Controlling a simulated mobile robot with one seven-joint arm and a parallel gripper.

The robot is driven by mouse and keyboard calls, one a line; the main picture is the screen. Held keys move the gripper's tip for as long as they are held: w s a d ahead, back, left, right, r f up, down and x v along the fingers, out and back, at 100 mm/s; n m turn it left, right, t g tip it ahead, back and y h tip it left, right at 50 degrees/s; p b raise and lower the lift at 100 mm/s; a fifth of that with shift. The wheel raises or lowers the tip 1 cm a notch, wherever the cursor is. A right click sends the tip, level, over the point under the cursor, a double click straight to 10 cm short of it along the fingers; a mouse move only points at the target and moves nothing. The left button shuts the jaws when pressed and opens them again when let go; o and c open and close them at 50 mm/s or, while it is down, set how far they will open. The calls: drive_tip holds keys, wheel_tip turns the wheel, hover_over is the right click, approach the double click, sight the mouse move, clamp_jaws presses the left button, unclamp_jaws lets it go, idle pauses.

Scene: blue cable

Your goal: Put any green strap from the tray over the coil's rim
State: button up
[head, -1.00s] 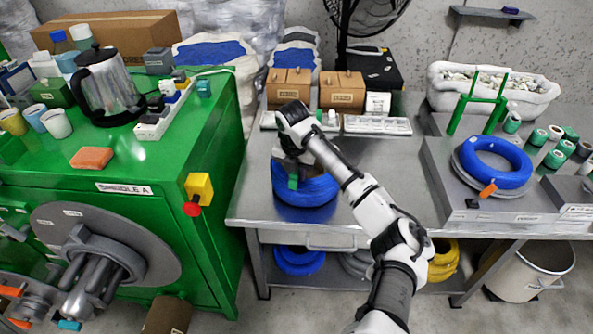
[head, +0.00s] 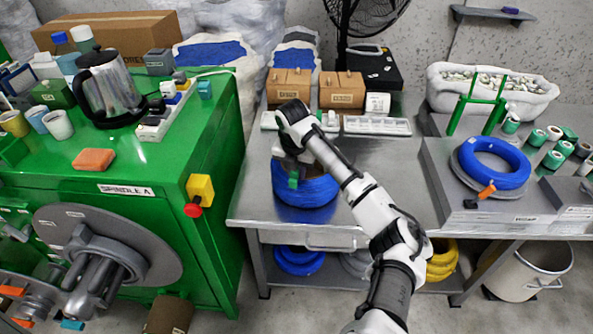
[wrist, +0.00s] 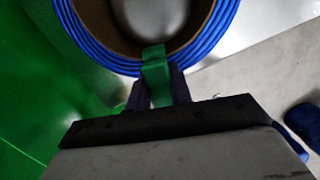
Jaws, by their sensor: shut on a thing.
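A blue coil (head: 306,191) lies on the steel table, partly hidden behind my gripper. In the wrist view its blue rim (wrist: 95,52) curves around a brown inner core. My gripper (wrist: 160,92) is shut on a green strap (wrist: 156,72) at the near edge of the coil. The strap spans the blue rim there, with its upper end at the inner core; I cannot tell whether it touches the rim.
The green machine (head: 215,130) stands close on the left, with a yellow and red switch box (head: 200,193) on its edge. Cardboard boxes (head: 340,90) stand behind. Another blue coil (head: 495,163) lies on the right.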

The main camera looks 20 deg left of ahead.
drive_tip(key=shift+f, duration=0.4)
idle(0.9)
drive_tip(key=o, duration=1.2)
drive_tip(key=shift+c, duration=0.2)
drive_tip(key=shift+r, duration=0.15)
drive_tip(key=shift+r+p, duration=2.65)
drive_tip(key=shift+r, duration=0.75)
